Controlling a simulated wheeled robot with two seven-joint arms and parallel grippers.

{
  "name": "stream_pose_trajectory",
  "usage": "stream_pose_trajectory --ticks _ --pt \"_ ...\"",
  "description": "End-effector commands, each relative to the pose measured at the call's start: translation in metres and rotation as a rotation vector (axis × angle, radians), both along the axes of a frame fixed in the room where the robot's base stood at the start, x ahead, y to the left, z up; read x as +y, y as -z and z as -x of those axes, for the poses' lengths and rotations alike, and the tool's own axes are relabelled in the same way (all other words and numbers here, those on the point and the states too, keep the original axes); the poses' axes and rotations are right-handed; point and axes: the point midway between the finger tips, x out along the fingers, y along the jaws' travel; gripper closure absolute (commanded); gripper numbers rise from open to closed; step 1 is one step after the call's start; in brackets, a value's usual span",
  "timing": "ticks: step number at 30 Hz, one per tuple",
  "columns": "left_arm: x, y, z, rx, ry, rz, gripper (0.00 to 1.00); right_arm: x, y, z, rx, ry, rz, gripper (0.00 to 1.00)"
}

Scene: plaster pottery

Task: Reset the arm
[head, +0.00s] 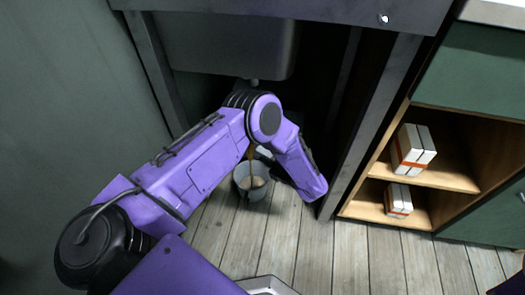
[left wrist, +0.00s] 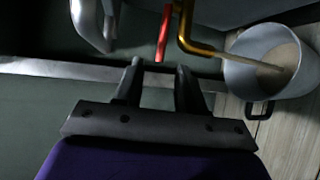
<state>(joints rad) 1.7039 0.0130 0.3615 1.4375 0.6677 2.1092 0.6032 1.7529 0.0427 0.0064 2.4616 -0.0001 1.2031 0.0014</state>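My left arm (head: 200,165) reaches in from the lower left and bends down in front of the open space under the sink. In the left wrist view my left gripper (left wrist: 158,72) has its two dark fingers apart with nothing between them. Its fingers are hidden or unclear in the head view. My right gripper is not in view.
A grey bucket (head: 254,188) stands on the wooden floor (head: 290,245) beside my left arm; it is also in the left wrist view (left wrist: 262,75). A yellow pipe (left wrist: 190,35) and red pipe (left wrist: 164,35) are near the fingertips; a tan streak runs from the yellow one into the bucket. Shelves (head: 440,178) hold white-orange boxes.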

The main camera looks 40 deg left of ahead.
Motion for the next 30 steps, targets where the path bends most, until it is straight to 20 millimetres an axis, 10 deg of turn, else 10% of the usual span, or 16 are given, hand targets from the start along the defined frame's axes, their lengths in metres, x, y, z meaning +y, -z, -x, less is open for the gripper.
stream_pose_trajectory --ticks 14,18,24,30 --pt "-0.001 0.001 -0.004 0.042 0.026 0.000 0.60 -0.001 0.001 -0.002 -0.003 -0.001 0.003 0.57" --pt "-0.017 0.035 -0.009 0.403 0.403 -0.035 0.60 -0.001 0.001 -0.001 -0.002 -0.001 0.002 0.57" --pt "-0.037 0.109 0.084 1.126 1.097 -0.163 0.60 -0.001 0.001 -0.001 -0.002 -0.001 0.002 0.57" --pt "-0.034 0.129 0.202 1.548 1.497 -0.161 0.60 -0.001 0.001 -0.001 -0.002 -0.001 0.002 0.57"
